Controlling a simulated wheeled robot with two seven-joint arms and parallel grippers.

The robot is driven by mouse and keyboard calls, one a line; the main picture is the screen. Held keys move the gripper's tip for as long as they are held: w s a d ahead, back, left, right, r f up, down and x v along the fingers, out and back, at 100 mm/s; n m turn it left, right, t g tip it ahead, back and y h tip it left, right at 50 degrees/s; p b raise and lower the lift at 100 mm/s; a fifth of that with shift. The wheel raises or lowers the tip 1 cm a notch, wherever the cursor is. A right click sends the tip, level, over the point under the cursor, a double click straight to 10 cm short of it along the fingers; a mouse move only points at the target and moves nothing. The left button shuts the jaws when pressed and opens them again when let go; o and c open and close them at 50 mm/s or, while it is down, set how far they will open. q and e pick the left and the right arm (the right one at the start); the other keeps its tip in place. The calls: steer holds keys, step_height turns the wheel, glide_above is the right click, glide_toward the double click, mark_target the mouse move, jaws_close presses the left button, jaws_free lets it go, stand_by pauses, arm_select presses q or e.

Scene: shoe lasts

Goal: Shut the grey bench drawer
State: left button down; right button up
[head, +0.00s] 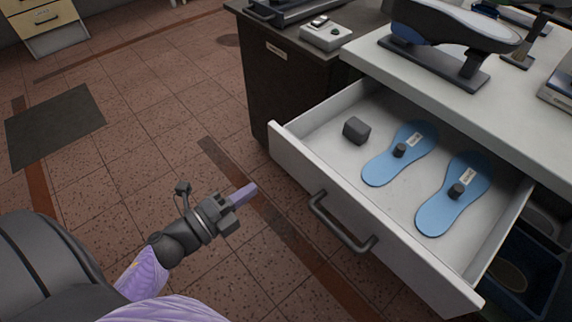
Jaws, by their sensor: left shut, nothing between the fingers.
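The grey bench drawer (290,139) stands pulled out from under the bench at the right. Its front carries a dark bar handle (341,224). Inside lie two blue insole shapes (385,168) (442,212), each with a small dark knob and a white label, and a dark grey block (356,130). My left gripper (246,193) is shut and empty. It is over the floor, left of the drawer front and handle, apart from both. My right gripper is not in view.
The bench top (408,77) holds a shoe last on a stand (450,30). A dark cabinet (285,85) adjoins the drawer's far side. A blue bin (525,275) sits below the bench at the lower right. The tiled floor left of the drawer is open, with a dark mat (55,125).

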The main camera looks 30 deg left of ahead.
mark_target(292, 162)
arm_select(q)
steer(key=b+x, duration=0.1)
steer(key=x, duration=0.7)
steer(key=shift+f, duration=0.1)
steer(key=shift+w+d, duration=0.15)
steer(key=shift+w, duration=0.25)
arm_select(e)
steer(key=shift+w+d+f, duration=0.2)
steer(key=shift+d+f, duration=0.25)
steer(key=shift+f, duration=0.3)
arm_select(q)
steer(key=shift+w, duration=0.15)
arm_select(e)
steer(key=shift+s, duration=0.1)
